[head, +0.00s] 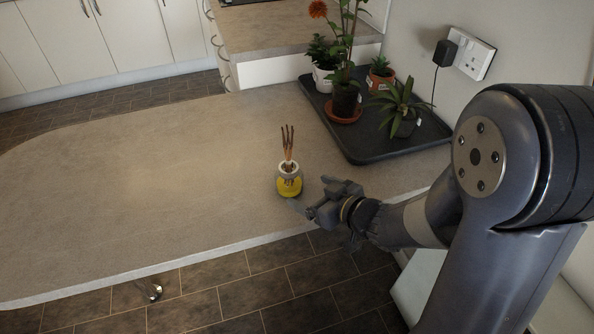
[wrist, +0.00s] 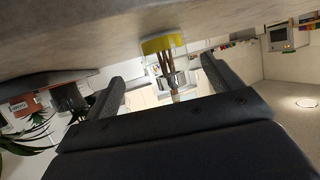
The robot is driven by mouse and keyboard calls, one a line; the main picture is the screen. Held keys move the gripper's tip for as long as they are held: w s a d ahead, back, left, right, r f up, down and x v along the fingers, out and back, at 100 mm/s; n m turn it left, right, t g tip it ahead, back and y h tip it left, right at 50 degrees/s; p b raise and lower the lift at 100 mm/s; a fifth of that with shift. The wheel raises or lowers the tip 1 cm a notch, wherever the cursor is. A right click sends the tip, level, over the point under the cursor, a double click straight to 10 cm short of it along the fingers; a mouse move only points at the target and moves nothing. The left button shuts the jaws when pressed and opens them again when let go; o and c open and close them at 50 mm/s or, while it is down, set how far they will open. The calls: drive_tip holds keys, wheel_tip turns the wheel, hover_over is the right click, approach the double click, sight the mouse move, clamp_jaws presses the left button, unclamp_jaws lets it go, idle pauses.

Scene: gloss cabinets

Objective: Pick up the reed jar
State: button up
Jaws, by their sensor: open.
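The reed jar (head: 289,187) stands upright on the grey counter, near its front edge. It has a yellow lower part, a pale rim and several brown reeds pointing up. My gripper (head: 314,194) is just to the right of the jar, low over the counter, with its fingers pointing towards it. In the wrist view, which is upside down, the jar (wrist: 163,44) shows beyond and between the two spread fingers of my gripper (wrist: 163,74). The gripper is open and empty. I cannot tell whether a finger touches the jar.
A dark tray (head: 365,157) with several potted plants stands on the counter behind the gripper, against the wall. A socket with a black plug (head: 445,52) is above it. The counter (head: 150,180) is clear to the left of the jar. Its front edge drops to a tiled floor.

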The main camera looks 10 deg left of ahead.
sight(289, 182)
drive_tip(key=b+x, duration=0.1)
drive_tip(key=x, duration=0.8)
drive_tip(key=shift+s+a, duration=0.2)
drive_tip(key=shift+c, duration=0.3)
drive_tip(key=shift+r, duration=0.1)
drive_tip(key=c, duration=1.2)
